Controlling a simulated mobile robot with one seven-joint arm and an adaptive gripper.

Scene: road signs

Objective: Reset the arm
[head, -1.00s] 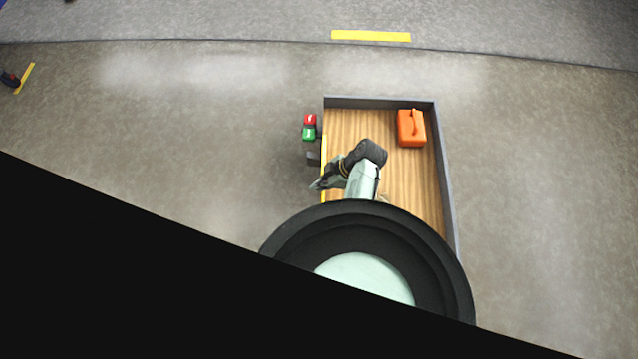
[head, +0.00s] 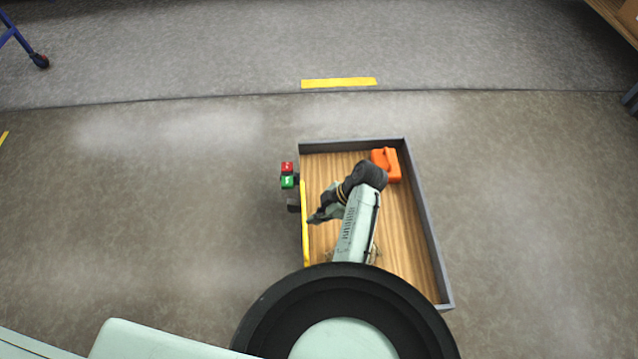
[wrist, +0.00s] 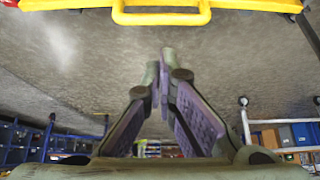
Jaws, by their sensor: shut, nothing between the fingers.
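My arm, pale green with dark joints, reaches out over the wooden deck (head: 400,225) in the head view. My gripper (head: 314,218) is at its end, near the yellow bar (head: 305,240) on the deck's left edge. In the wrist view my gripper (wrist: 160,75) has its fingertips together, with nothing between them. A yellow handle (wrist: 160,16) runs across the top of the wrist view, apart from the fingers.
An orange case (head: 392,165) stands at the far right of the deck. A red button (head: 287,167) and a green button (head: 287,182) are left of the deck. Grey walls (head: 424,220) edge it. The floor around is clear. Blue-framed shelving (wrist: 285,135) shows in the wrist view.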

